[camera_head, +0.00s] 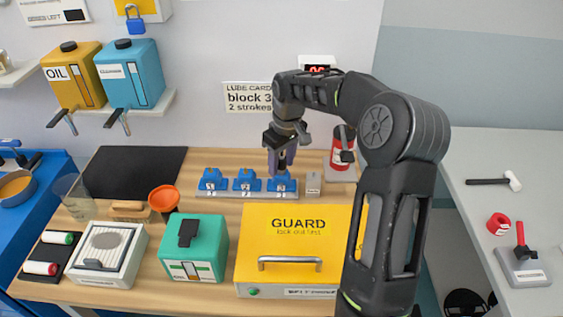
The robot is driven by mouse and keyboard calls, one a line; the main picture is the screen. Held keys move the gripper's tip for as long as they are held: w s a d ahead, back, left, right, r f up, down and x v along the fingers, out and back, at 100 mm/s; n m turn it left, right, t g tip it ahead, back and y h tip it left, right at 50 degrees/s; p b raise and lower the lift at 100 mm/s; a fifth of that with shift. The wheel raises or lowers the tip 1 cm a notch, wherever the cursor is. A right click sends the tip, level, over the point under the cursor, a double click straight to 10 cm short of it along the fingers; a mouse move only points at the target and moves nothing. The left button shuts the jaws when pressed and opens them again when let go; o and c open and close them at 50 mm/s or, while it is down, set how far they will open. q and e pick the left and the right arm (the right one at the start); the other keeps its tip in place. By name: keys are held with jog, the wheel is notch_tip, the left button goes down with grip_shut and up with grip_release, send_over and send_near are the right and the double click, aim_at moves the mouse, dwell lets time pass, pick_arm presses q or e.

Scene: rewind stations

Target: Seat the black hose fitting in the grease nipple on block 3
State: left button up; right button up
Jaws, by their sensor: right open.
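Block 3 (282,185) is the rightmost of three blue blocks on a grey rail at the back of the wooden bench. My right gripper (281,162) points down just above block 3, its jaws open. Something dark shows between or just below the fingers, too small to tell whether it is the black hose fitting. The grease nipple on block 3 is hidden or too small to make out. My left gripper is out of view.
Block 1 (213,180) and block 2 (247,180) stand left of block 3. A small grey block (313,183) stands close on its right. The yellow guard box (290,222) is in front. A red canister (337,150) stands behind my right arm.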

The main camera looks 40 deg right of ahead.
notch_tip(320, 180, up, 12)
jog(key=s, duration=0.1)
jog(key=shift+s+r+b, duration=0.15)
jog(key=shift+s+b, duration=0.05)
jog(key=shift+b, duration=0.25)
dwell(0.8)
